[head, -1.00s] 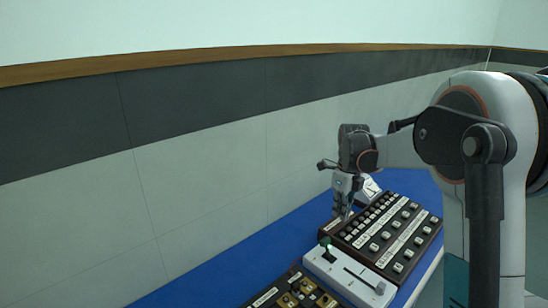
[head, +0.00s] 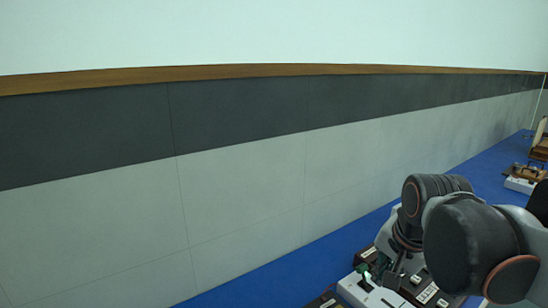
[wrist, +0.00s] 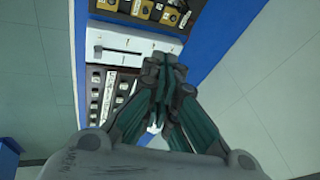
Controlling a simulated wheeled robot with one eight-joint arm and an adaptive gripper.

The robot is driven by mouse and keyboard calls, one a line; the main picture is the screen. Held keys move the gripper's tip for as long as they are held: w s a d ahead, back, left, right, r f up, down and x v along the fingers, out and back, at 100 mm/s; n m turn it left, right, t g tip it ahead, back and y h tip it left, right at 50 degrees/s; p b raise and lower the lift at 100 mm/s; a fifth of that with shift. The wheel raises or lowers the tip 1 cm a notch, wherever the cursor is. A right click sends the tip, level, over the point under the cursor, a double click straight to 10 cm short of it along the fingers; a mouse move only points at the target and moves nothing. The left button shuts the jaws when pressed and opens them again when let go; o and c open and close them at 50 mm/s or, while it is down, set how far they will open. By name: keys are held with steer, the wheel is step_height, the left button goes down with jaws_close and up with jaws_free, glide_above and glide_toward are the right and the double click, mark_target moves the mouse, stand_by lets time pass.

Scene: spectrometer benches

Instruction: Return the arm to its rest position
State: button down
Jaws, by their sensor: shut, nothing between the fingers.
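My arm is bent low at the right of the head view, with its dark, rounded joints close to the camera. My gripper (head: 392,277) is partly hidden behind my arm there, above the bench beside the white slider panel. In the wrist view my gripper (wrist: 165,68) is shut, its green-grey fingers together with nothing between them. It appears over the edge of the white slider panel (wrist: 118,44) and the dark switch panel (wrist: 96,95). I cannot tell its exact height or whether it touches anything.
The blue bench top (head: 250,283) runs along the tiled wall (head: 240,205). Another apparatus (head: 524,185) stands farther right. A blue-topped bench (wrist: 8,155) shows lower left.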

steer(key=s+a+f+n+t, duration=0.1)
steer(key=s+f+n, duration=0.1)
steer(key=s+n, duration=0.3)
steer(key=s+a+f+n+t+b, duration=0.1)
steer(key=s+f+n, duration=0.2)
steer(key=s+n, duration=0.2)
steer(key=shift+a+f, duration=0.15)
steer(key=shift+a, duration=0.1)
stand_by(0.6)
